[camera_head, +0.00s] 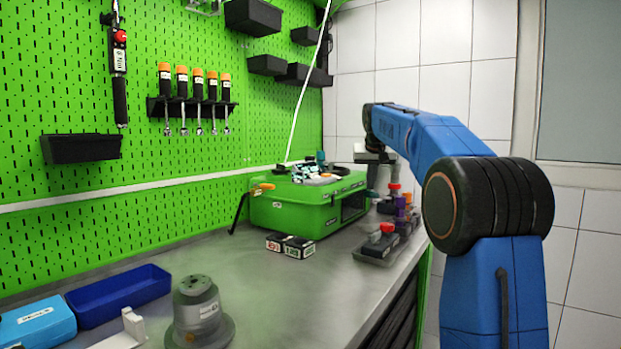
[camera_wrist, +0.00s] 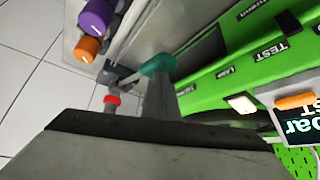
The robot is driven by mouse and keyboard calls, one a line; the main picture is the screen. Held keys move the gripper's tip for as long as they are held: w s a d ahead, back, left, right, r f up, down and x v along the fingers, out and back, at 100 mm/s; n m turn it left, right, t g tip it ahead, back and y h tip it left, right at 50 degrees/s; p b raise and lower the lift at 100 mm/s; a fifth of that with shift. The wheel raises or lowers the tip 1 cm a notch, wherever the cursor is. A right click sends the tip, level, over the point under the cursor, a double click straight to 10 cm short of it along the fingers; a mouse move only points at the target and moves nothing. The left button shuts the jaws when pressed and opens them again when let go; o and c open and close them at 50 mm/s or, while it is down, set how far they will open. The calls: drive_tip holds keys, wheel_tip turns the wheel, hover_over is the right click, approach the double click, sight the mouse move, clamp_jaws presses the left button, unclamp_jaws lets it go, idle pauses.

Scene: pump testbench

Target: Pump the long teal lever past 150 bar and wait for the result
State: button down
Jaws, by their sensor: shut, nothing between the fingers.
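The green pump testbench (camera_head: 290,205) stands on the grey bench against the pegboard. The teal lever end (camera_wrist: 157,65) shows in the wrist view just beyond my gripper (camera_wrist: 160,100), whose fingers are shut and hold nothing. I cannot tell whether they touch the lever. A teal piece (camera_head: 320,157) also shows above the testbench's back edge in the head view. There my gripper (camera_head: 373,176) points down at the testbench's right end, and most of it is small or hidden. The display (camera_wrist: 300,120) is cut off by the frame; only "bar" is readable, no pressure value.
Red-, orange- and purple-topped fittings (camera_head: 401,201) stand right of the testbench, close to my gripper; a purple knob (camera_wrist: 96,18) shows in the wrist view. A grey round part (camera_head: 197,310) and blue tray (camera_head: 118,295) stand nearer.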

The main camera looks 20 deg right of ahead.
sight(370, 193)
drive_tip(key=shift+s+a+f, duration=0.1)
drive_tip(key=shift+a+f, duration=0.05)
drive_tip(key=shift+f, duration=1.3)
drive_tip(key=shift+s+a+f, duration=0.1)
drive_tip(key=shift+f, duration=1.35)
drive_tip(key=shift+r, duration=0.15)
drive_tip(key=shift+w+d+r, duration=0.15)
drive_tip(key=shift+r, duration=0.95)
drive_tip(key=shift+w+d+r, duration=0.1)
drive_tip(key=shift+d+r, duration=0.05)
drive_tip(key=shift+r, duration=2.45)
